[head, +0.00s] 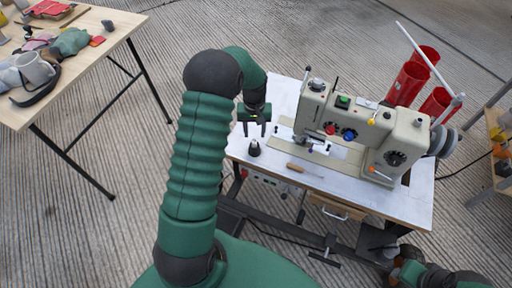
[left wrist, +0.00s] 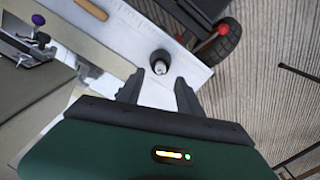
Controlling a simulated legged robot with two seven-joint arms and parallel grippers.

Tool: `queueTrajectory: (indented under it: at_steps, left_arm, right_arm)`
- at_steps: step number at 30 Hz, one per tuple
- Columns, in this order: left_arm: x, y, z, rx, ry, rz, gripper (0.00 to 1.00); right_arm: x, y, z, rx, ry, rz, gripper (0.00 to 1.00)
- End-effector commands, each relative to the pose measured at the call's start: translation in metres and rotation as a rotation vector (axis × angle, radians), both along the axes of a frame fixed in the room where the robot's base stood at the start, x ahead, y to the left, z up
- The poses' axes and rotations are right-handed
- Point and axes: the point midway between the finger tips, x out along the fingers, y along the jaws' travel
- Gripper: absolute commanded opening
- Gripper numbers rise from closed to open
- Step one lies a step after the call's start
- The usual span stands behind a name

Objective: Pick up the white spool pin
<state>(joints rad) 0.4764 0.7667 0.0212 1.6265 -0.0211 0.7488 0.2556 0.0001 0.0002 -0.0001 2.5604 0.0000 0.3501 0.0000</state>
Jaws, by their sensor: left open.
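A small upright piece with a black conical base and a pale tip (head: 254,148) stands on the white sewing table, near its left edge. It also shows in the left wrist view (left wrist: 160,62), seen from above. I cannot tell for sure if it is the white spool pin; a long white rod (head: 420,50) also rises at the machine's right end. My left gripper (head: 254,127) is open and empty, pointing down above and behind the black-based piece, apart from it. In the left wrist view its fingers (left wrist: 158,84) are spread just below the piece. My right gripper is not visible.
A beige sewing machine (head: 365,130) with red cones (head: 408,84) fills the table's middle and right. A wooden-handled tool (head: 300,169) lies near the front edge. A cluttered wooden table (head: 95,45) stands at left. The tabletop around the black-based piece is clear.

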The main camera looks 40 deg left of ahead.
Motion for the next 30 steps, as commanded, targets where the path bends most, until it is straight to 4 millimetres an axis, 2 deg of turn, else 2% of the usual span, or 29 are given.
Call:
queueTrajectory:
  at_steps: [5,9,12,19,29,30]
  left_arm:
    - [0.0,0.0,-0.018,0.0,0.0,-0.001,0.43]
    - [0.001,0.0,-0.045,0.001,-0.001,-0.001,0.43]
    - [0.001,0.001,-0.06,0.0,0.001,-0.001,0.43]
    - [0.001,0.001,-0.06,0.001,-0.002,-0.001,0.43]
    - [0.001,0.001,-0.06,0.001,-0.001,-0.001,0.01]
    - [0.001,0.001,-0.06,0.001,-0.001,-0.001,0.0]
  right_arm:
    - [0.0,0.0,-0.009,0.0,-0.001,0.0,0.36]
    - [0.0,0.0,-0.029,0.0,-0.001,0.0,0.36]
    - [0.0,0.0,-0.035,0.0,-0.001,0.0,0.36]
    - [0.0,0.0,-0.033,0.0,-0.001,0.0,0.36]
    - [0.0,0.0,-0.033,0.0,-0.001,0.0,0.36]
    - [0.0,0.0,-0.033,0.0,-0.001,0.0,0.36]
